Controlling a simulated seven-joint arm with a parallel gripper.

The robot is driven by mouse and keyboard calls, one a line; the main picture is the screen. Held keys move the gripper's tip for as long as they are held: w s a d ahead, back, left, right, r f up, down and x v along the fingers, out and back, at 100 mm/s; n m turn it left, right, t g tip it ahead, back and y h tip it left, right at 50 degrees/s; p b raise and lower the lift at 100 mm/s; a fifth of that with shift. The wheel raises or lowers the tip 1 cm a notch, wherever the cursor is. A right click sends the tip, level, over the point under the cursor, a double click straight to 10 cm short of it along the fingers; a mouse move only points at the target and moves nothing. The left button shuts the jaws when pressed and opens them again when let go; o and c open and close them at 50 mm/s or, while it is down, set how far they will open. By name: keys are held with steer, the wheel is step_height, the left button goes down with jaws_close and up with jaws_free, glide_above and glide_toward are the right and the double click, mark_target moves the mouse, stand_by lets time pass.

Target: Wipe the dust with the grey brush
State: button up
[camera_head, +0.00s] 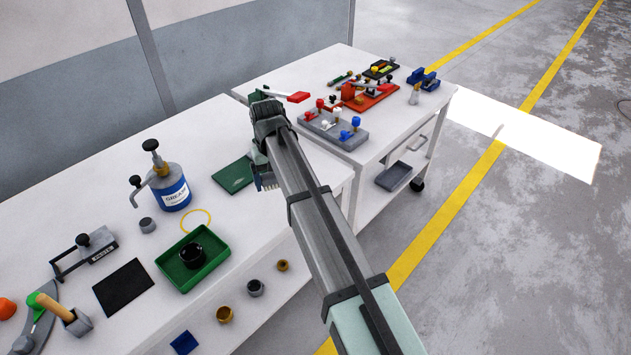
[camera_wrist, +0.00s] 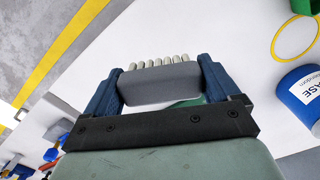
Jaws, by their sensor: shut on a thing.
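My gripper (camera_head: 265,180) is above the white table, just right of a flat green plate (camera_head: 233,175). In the wrist view, my gripper (camera_wrist: 158,82) is shut on the grey brush (camera_wrist: 160,92), whose grey block sits between the two blue fingers. Its pale bristles (camera_wrist: 158,62) point away from the palm. Part of the green plate (camera_wrist: 190,103) shows behind the brush. In the head view the brush is mostly hidden by my gripper. I cannot make out any dust in either view.
A blue grease can (camera_head: 172,190) and a yellow ring (camera_head: 196,219) are left of my gripper. A green tray (camera_head: 160,264) holds a black ring. A black mat (camera_head: 123,287) lies farther left. A second table (camera_head: 290,82) behind carries a grey fixture (camera_head: 333,128) and tools.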

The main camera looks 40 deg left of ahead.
steer(key=s+a, duration=0.4)
steer(key=a, duration=0.5)
steer(key=m, duration=0.2)
glide_above(242, 180)
steer(key=shift+m, duration=0.9)
steer(key=shift+w+f, duration=0.15)
steer(key=shift+f, duration=1.7)
steer(key=shift+w+f, duration=0.1)
steer(key=shift+f, duration=1.7)
steer(key=shift+s+f, duration=0.2)
steer(key=shift+s, duration=0.15)
steer(key=shift+c, duration=0.4)
steer(key=shift+s, duration=1.5)
steer(key=shift+w, duration=1.6)
steer(key=r, duration=0.2)
steer(key=shift+w+r, duration=0.3)
step_height(242, 180, up, 6)
steer(key=shift+f, duration=0.15)
